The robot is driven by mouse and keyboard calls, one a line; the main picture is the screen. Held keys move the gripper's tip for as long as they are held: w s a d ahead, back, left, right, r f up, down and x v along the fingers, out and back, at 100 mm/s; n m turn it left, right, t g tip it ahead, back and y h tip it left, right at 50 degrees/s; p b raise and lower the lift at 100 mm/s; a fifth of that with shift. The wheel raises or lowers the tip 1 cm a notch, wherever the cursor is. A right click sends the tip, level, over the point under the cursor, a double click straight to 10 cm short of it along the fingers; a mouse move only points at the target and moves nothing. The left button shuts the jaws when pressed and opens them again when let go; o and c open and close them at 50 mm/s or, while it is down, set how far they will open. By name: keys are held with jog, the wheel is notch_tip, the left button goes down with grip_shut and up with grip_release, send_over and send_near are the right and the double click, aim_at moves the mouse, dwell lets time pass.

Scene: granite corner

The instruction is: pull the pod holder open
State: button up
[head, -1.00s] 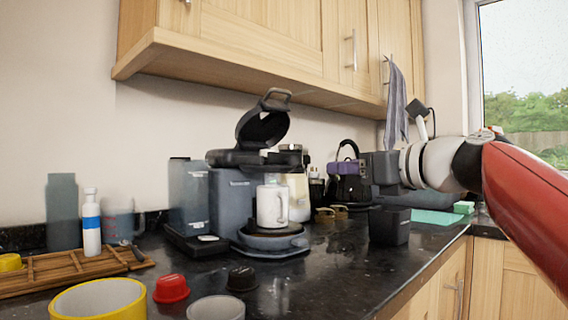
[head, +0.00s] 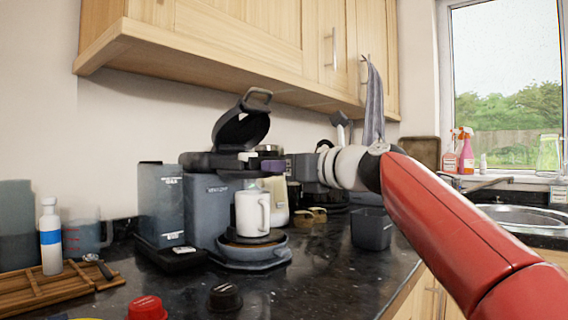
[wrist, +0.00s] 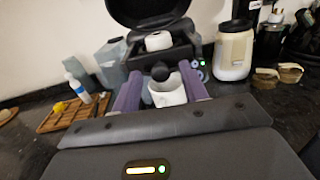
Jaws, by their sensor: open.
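The dark coffee machine (head: 213,210) stands on the counter with its lid (head: 242,126) raised. Its pod holder seems to be the dark part under the lid, with a round dark knob (wrist: 160,72) at its front. A white round piece (wrist: 158,41) shows under the lid. A white mug (head: 252,213) stands on the machine's drip tray (head: 240,253). My gripper (head: 272,165) is at the machine's head, from the right. In the wrist view its purple fingers are open on either side of the knob, with gaps; contact does not show.
A cream-and-dark jar (wrist: 234,52) stands beside the machine. A dark square container (head: 371,230) is on the counter at right. A wooden tray (head: 60,290), white bottle (head: 51,240), red pod (head: 147,308) and dark pod (head: 225,297) are at front left. Cabinets (head: 245,40) hang above.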

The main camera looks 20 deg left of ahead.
grip_shut()
dwell(0.3)
jog(key=b+v, duration=0.1)
jog(key=v, duration=0.6)
jog(key=shift+b, duration=0.4)
grip_release()
jog(key=shift+d, duration=0.1)
